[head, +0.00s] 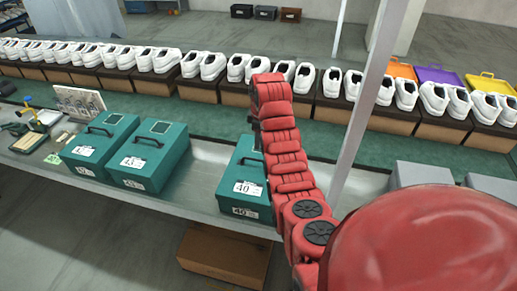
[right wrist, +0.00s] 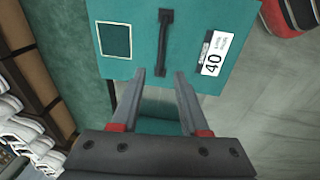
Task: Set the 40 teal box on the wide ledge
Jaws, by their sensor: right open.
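The 40 teal box (head: 238,172) stands on the grey metal ledge (head: 205,177) near its front edge, partly hidden behind my right arm. In the right wrist view, the box top (right wrist: 190,60) shows its dark handle (right wrist: 163,45) and a white label reading 40. My right gripper (right wrist: 160,74) is open, its fingertips apart on either side of the line of the handle, short of it. In the head view, the right gripper (head: 257,130) is largely hidden by the red arm above the box. My left gripper is not in view.
Two other teal boxes (head: 150,157) stand to the left on the same ledge, with bare ledge between them and box 40. Grey boxes (head: 421,174) stand to the right. A thin post (head: 362,115) rises beside my arm. White shoes on brown boxes line the back.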

